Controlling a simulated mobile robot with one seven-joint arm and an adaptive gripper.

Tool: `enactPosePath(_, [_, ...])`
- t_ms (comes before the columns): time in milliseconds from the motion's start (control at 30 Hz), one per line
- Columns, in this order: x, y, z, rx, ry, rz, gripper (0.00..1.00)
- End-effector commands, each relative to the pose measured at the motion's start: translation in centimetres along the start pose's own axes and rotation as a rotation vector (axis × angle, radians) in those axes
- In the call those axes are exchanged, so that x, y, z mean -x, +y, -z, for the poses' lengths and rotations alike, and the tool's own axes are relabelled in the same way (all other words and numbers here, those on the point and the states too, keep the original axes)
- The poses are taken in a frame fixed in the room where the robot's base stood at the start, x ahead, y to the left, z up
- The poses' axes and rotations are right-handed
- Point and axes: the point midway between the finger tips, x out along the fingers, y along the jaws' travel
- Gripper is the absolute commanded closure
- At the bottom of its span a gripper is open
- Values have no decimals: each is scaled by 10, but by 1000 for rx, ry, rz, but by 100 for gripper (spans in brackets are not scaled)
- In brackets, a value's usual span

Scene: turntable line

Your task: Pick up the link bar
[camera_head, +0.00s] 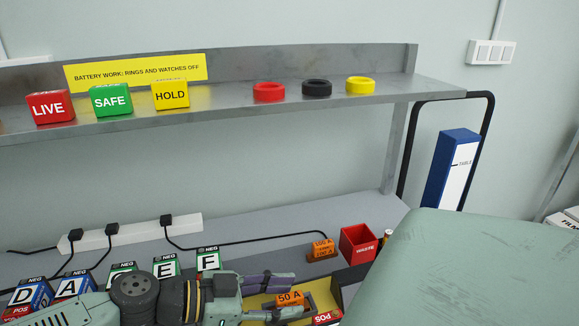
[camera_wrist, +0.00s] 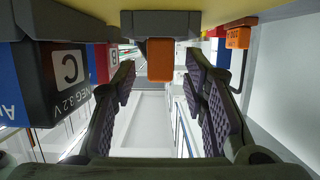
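The link bar appears to be the grey bar with an orange block marked 50 A (camera_head: 290,298), in the yellow-lined tray at the lower middle of the head view. In the wrist view its grey bar (camera_wrist: 161,23) crosses the top centre, with the orange block (camera_wrist: 160,62) below it. My gripper (camera_head: 283,299) is open, with one finger on each side of the orange block in the head view. In the wrist view my gripper (camera_wrist: 165,92) shows a wide gap between its padded fingers. I see no clear contact with the block.
Lettered battery cells (camera_head: 75,286) stand left of my gripper; cell C (camera_wrist: 68,68) is close in the wrist view. Another orange block (camera_head: 321,249) and a red bin (camera_head: 357,243) stand behind the tray (camera_head: 349,277). A shelf (camera_head: 220,103) with blocks and rings runs above.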

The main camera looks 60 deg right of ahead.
Motion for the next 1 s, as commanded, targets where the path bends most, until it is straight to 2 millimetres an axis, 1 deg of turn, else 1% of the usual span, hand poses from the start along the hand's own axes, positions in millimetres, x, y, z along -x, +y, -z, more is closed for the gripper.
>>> enactPosePath(167, [0, 0, 0, 0, 0, 1, 61])
enactPosePath(700, [0, 0, 0, 0, 0, 1, 97])
enactPosePath(767, [0, 0, 0, 0, 0, 1, 100])
enactPosePath(1000, [0, 0, 0, 0, 0, 1, 100])
